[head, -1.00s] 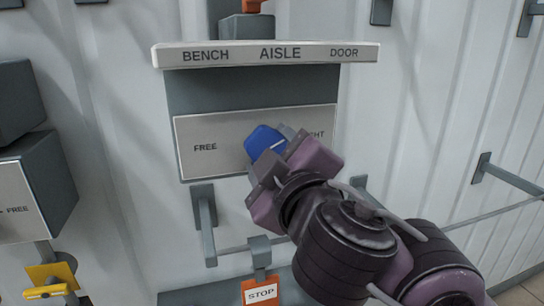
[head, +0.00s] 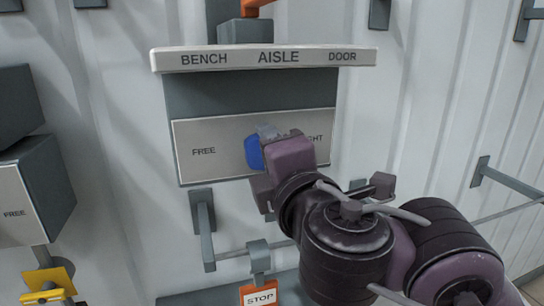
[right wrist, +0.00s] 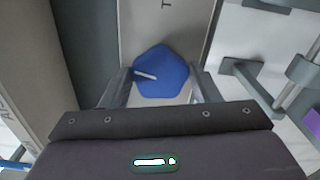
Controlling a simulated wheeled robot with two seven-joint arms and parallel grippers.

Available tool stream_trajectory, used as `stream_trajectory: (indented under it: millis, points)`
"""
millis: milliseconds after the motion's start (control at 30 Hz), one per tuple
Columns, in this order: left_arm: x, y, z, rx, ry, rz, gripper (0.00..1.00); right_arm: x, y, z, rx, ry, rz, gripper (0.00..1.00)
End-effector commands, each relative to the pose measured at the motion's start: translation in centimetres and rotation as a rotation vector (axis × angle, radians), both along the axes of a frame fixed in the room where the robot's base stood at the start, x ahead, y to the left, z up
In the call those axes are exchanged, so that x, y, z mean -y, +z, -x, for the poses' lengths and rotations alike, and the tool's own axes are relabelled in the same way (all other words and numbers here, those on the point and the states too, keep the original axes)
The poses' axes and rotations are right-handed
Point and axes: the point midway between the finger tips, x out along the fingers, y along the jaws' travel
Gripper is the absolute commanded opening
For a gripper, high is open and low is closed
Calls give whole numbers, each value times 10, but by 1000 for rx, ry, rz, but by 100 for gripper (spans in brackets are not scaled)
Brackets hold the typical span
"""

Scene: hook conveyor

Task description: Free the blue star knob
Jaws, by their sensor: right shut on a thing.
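The blue star knob (head: 254,154) sits on the pale label plate (head: 222,166) of the grey box under the BENCH / AISLE / DOOR sign. The plate reads FREE at left, and a word ending in "HT" shows at right. My right gripper (head: 268,150) is shut on the knob, partly hiding it in the head view. In the right wrist view the blue knob (right wrist: 161,72) lies between the two fingers, and a white pointer line on its face points to the left. My left gripper is not in view.
An orange STOP tag (head: 260,295) hangs from a grey bracket below the box. Another box with a FREE plate (head: 14,212) stands at left, with a yellow part (head: 48,280) under it. A grey bracket and rail (head: 508,178) are at right.

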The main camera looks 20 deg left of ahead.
Motion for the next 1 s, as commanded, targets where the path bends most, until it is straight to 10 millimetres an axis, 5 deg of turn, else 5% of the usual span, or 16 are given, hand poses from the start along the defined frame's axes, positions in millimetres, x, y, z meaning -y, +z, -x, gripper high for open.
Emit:
stream_trajectory:
  millis: [833, 867, 1000]
  points:
    - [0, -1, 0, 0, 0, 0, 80, -1, -3, 0, 75, 2, 122, 33]
    - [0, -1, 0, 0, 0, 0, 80, -1, -3, 0, 75, 2, 122, 58]
    - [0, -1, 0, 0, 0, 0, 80, -1, -2, 0, 75, 1, 121, 77]
